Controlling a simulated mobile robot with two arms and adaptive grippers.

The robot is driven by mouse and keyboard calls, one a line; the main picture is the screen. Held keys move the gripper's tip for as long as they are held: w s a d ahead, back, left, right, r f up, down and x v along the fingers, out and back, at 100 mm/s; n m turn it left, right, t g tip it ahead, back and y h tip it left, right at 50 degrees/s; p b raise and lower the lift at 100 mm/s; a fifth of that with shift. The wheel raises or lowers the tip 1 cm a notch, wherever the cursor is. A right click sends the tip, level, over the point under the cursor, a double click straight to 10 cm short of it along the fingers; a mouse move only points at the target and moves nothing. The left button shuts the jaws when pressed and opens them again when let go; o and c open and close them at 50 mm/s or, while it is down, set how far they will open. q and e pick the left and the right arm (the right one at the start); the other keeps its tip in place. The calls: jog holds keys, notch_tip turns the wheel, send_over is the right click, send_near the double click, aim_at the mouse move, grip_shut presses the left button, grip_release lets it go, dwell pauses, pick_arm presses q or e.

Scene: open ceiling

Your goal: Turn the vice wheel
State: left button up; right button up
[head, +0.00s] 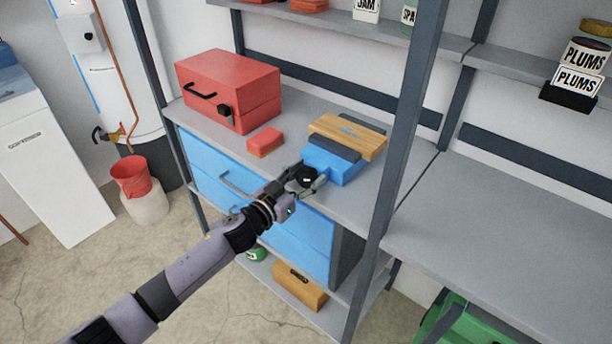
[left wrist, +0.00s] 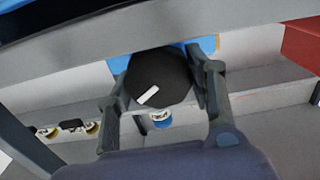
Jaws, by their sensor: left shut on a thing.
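The blue vice (head: 336,167) stands on the grey bench, with a wooden board (head: 362,143) between its dark jaws. Its round black wheel (head: 306,177) faces the front of the bench. My left gripper (head: 305,181) reaches the wheel from the front left. In the left wrist view the black wheel (left wrist: 160,78), with a white mark on it, sits between the two fingers of my left gripper (left wrist: 158,88), which are shut on its sides. The white mark slants up to the right. My right gripper is in neither view.
A red toolbox (head: 228,90) and a small red block (head: 265,142) stand on the bench left of the vice. A grey post (head: 403,110) rises right of the vice. Blue drawers (head: 215,180) lie below. The right bench (head: 500,240) is clear.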

pick_arm(q)
jog(key=c, duration=0.3)
jog(key=m, duration=0.2)
jog(key=shift+m+p, duration=0.35)
jog(key=shift+m, duration=0.05)
jog(key=shift+s+d+m, duration=0.1)
jog(key=shift+m, duration=1.9)
jog(key=o, duration=1.1)
